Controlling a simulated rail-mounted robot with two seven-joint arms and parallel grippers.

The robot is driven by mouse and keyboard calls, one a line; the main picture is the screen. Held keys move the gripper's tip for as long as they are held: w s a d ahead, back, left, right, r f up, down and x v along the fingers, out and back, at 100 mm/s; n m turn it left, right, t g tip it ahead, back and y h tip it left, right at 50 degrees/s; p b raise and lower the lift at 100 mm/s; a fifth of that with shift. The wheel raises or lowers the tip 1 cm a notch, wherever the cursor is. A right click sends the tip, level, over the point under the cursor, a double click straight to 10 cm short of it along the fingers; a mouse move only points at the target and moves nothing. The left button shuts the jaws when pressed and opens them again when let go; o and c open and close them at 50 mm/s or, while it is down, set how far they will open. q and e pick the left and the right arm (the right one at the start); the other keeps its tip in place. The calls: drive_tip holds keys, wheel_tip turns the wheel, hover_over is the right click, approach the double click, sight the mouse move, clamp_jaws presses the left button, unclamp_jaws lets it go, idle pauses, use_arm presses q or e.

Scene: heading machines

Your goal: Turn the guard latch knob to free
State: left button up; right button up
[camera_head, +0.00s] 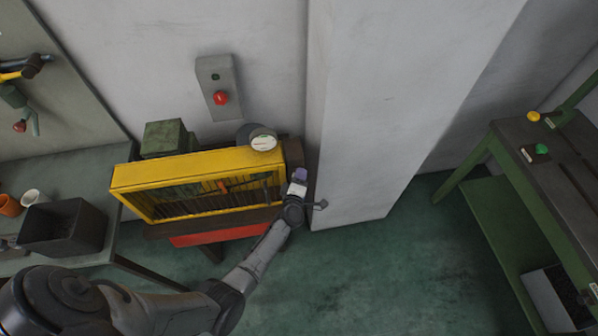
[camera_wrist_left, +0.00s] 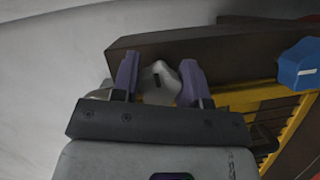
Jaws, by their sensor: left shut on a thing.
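The machine's yellow guard (camera_head: 147,176) is a barred frame below the wall, and it also shows in the left wrist view (camera_wrist_left: 262,95). My left gripper (camera_head: 299,176) is at the guard's right end, against a dark side block. In the left wrist view its purple fingers (camera_wrist_left: 158,82) are shut on a pale grey knob (camera_wrist_left: 158,76) with a short dark mark, which I take as the guard latch knob. The knob sits at the dark block (camera_wrist_left: 200,42). The gripper hides the knob in the head view. My right gripper is not in view.
A blue part (camera_wrist_left: 300,65) with a white mark is right of the gripper. A red button (camera_head: 221,98) is on a wall box above the guard. A pale pillar (camera_head: 370,120) stands close right of my gripper. A green bench (camera_head: 510,140) is further right, with open floor between.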

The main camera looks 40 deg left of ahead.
use_arm(q)
drive_tip(key=shift+m+p, duration=0.4)
drive_tip(key=shift+p, duration=0.15)
drive_tip(key=o, duration=0.6)
drive_tip(key=shift+o, duration=0.2)
